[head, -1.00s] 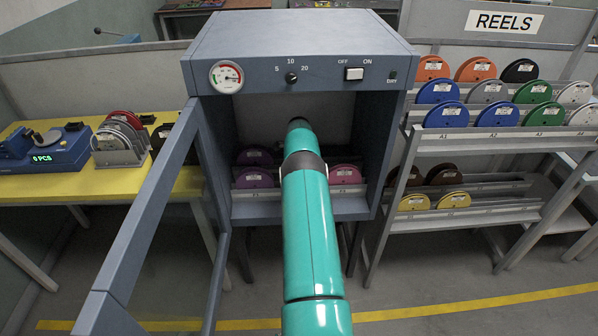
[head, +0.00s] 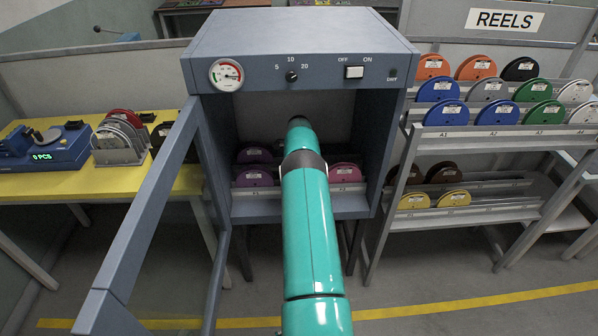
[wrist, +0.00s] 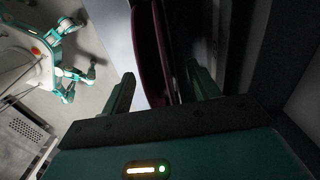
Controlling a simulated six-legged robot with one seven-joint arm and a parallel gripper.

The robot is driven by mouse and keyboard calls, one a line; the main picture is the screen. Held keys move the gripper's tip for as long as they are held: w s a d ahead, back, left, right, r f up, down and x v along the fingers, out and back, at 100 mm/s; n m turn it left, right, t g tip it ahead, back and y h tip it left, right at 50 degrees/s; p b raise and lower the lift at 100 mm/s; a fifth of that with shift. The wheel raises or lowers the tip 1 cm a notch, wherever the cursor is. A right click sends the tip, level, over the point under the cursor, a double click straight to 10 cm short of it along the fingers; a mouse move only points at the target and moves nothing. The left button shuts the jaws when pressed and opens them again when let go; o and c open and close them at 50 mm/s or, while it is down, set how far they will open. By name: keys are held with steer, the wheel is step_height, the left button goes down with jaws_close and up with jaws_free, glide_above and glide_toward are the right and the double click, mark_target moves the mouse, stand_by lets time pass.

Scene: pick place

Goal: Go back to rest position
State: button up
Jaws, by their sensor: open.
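My gripper (wrist: 160,88) shows in the wrist view with its two fingers apart. A dark maroon reel (wrist: 151,50) stands edge-on between and beyond the fingers; whether a finger touches it I cannot tell. In the head view my arm reaches into the open grey cabinet (head: 300,40), and my gripper is hidden there behind the arm.
The cabinet door (head: 150,215) is swung open at the left of my arm. A yellow table (head: 60,185) stands at the left. A rack with coloured reels (head: 440,115) stands close at the right. The grey floor in front is clear.

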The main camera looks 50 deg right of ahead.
steer(key=shift+r, duration=4)
